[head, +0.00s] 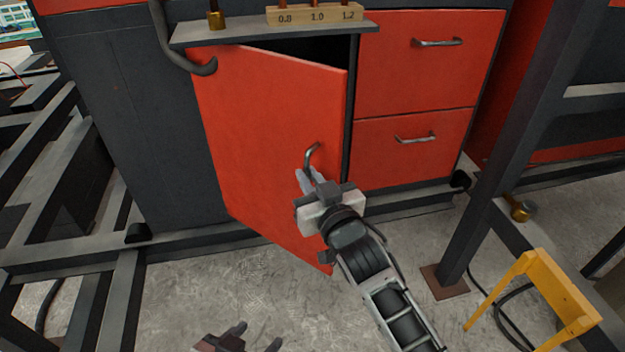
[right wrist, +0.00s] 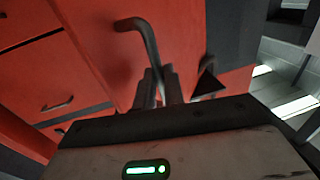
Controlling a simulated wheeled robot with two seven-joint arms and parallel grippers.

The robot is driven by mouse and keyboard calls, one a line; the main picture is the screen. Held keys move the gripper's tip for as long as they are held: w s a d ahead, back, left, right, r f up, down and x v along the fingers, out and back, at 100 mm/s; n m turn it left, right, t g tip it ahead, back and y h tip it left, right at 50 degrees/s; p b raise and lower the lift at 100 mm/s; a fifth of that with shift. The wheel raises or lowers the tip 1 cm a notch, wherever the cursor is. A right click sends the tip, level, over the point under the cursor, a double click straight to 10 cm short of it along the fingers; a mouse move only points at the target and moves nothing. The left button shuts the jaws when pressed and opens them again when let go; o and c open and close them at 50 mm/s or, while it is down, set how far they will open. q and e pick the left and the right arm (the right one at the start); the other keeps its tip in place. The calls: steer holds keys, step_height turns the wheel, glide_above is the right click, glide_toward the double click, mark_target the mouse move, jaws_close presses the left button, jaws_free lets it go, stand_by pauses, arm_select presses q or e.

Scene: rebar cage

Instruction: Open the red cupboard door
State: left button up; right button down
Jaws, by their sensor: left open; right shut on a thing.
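The red cupboard door (head: 270,140) stands partly open in the head view, hinged on its left, with a dark gap along its top and right edge. Its curved metal handle (head: 312,153) is near the door's free edge. My right gripper (head: 308,176) is shut on the handle. In the right wrist view the handle (right wrist: 140,30) rises from between the closed fingers (right wrist: 160,88), against the red door (right wrist: 190,45). My left gripper (head: 256,337) is at the bottom edge of the head view, open and empty, well away from the door.
Two red drawers (head: 425,65) with metal handles are right of the door. A grey shelf (head: 240,32) with a numbered wooden block (head: 315,14) juts out above it. A dark post (head: 500,150) and a yellow stand (head: 550,290) are at right. The concrete floor before the door is clear.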

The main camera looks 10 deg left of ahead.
steer(key=shift+s+a+r, duration=0.1)
steer(key=shift+a+r, duration=0.2)
steer(key=shift+a, duration=0.05)
steer(key=c, duration=1.5)
jaws_free()
steer(key=shift+a, duration=0.1)
steer(key=shift+c, duration=0.2)
steer(key=shift+o, duration=0.3)
steer(key=shift+a+f, duration=0.1)
steer(key=shift+f, duration=0.1)
steer(key=v, duration=1.6)
steer(key=shift+d, duration=0.25)
steer(key=shift+f, duration=0.1)
